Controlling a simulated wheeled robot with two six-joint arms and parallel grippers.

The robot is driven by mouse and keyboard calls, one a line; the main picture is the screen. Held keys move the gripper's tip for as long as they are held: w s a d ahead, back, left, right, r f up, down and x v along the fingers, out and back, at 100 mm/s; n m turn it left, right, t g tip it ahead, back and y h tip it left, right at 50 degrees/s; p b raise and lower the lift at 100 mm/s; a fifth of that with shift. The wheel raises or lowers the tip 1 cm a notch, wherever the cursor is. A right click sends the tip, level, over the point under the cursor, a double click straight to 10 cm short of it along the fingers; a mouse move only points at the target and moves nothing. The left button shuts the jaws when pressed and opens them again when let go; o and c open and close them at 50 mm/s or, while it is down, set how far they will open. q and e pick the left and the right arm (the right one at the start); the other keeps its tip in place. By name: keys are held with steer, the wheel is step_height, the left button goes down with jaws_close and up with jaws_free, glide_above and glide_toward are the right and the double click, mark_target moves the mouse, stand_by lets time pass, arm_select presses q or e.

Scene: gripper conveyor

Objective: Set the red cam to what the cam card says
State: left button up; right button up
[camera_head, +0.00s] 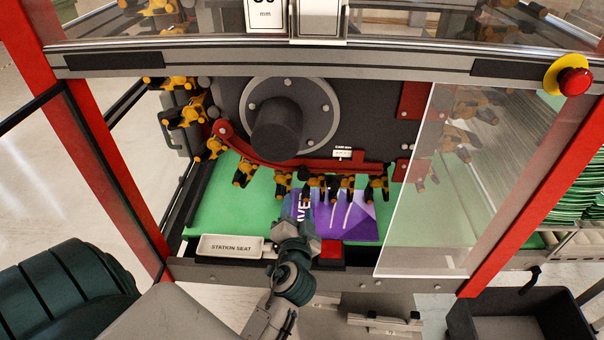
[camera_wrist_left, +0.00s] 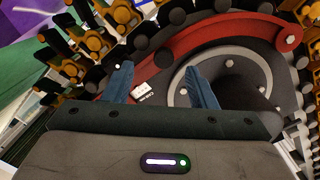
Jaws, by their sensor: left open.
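The red cam (camera_head: 262,160) is a curved red bar on the dark machine face, running under the round grey hub (camera_head: 277,128); it also shows in the wrist view (camera_wrist_left: 215,28). A small white label (camera_head: 343,152) sits on or beside the cam; in the wrist view the label (camera_wrist_left: 139,90) appears between my fingers. A white card (camera_head: 266,14) marked "mm" is at the top, its number cut off by the picture edge. My left gripper (camera_wrist_left: 160,78) is open and empty, facing the cam. In the head view it (camera_head: 301,208) is below the cam. My right gripper is not in view.
Several yellow-and-black grippers (camera_head: 243,172) hang along the cam. A purple and white pack (camera_head: 352,218) lies on the green surface (camera_head: 226,205). A "STATION SEAT" tray (camera_head: 230,246) sits at the front edge. A clear panel (camera_head: 425,200) covers the opening's right side. A red emergency button (camera_head: 573,80) is upper right.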

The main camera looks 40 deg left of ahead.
mark_target(303, 177)
arm_select(q)
steer(key=shift+m, duration=0.3)
steer(key=p+x, duration=0.1)
steer(key=x, duration=0.2)
steer(key=r+p+x, duration=0.1)
steer(key=x, duration=0.2)
steer(key=r+p+x, duration=0.1)
steer(key=p+x, duration=0.1)
steer(key=x, duration=0.2)
steer(key=shift+w+d, duration=0.25)
steer(key=shift+w+a, duration=0.2)
steer(key=shift+w, duration=0.2)
